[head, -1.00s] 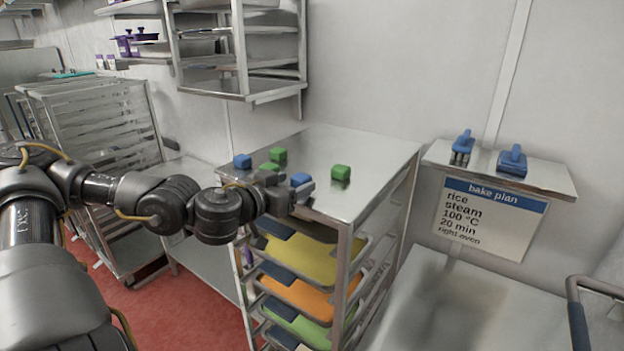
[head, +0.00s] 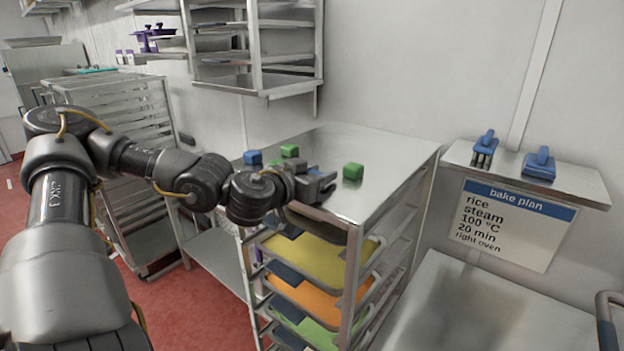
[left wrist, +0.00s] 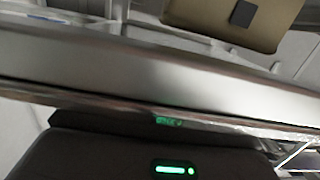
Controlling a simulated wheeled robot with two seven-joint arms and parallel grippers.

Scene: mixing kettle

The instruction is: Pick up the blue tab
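A blue tab (head: 253,157) sits at the back left of the steel rack top (head: 385,170), beside my left arm. A second blue tab that showed at the gripper is not visible now; I cannot tell whether the gripper hides or holds it. My left gripper (head: 322,186) is over the front left part of the rack top, its fingers pointing right. Its fingertips are too small and dark to tell open from shut. The left wrist view shows a dark housing with a green light and a steel edge, but no fingertips. My right gripper is out of view.
Green blocks stand on the rack top, one at the back (head: 290,150) and one right of the gripper (head: 353,171). Coloured trays (head: 320,262) fill the rack below. A wall shelf (head: 560,185) holds two blue-handled tools. The rack top's right side is clear.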

